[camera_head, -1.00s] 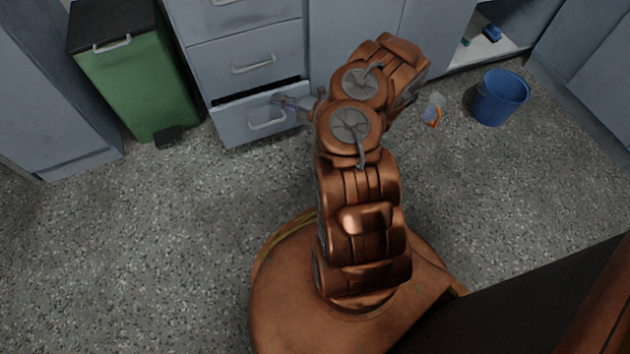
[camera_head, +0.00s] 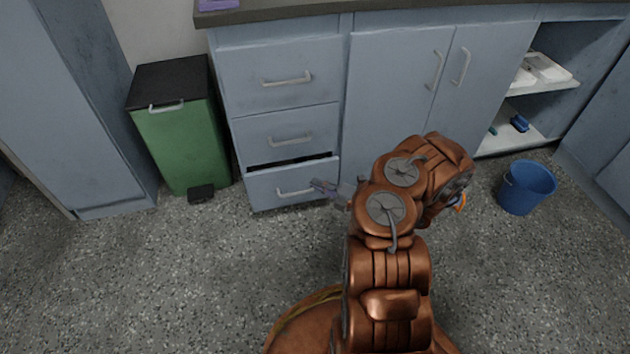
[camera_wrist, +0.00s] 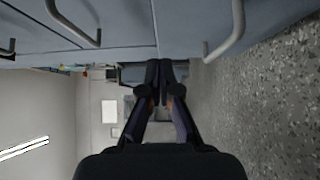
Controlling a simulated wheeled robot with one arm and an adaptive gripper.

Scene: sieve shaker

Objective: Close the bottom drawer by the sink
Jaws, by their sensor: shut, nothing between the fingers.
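The bottom drawer (camera_head: 268,191) is the lowest of three grey-blue drawers and stands slightly open, with a dark gap above its front. Its bar handle (camera_head: 295,192) faces me; in the wrist view the handle (camera_wrist: 232,35) shows at the upper right, near the floor. My gripper (camera_head: 322,186) is at the right end of the drawer front, just right of the handle. In the wrist view my gripper's fingertips (camera_wrist: 166,66) are together with nothing between them, close to the drawer fronts. I cannot tell whether they touch the drawer.
A green pedal bin (camera_head: 182,150) stands left of the drawers. Closed cupboard doors (camera_head: 395,90) are to the right, then an open shelf (camera_head: 512,135). A blue bucket (camera_head: 526,188) stands on the floor at right. The speckled floor (camera_head: 180,270) before the drawers is clear.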

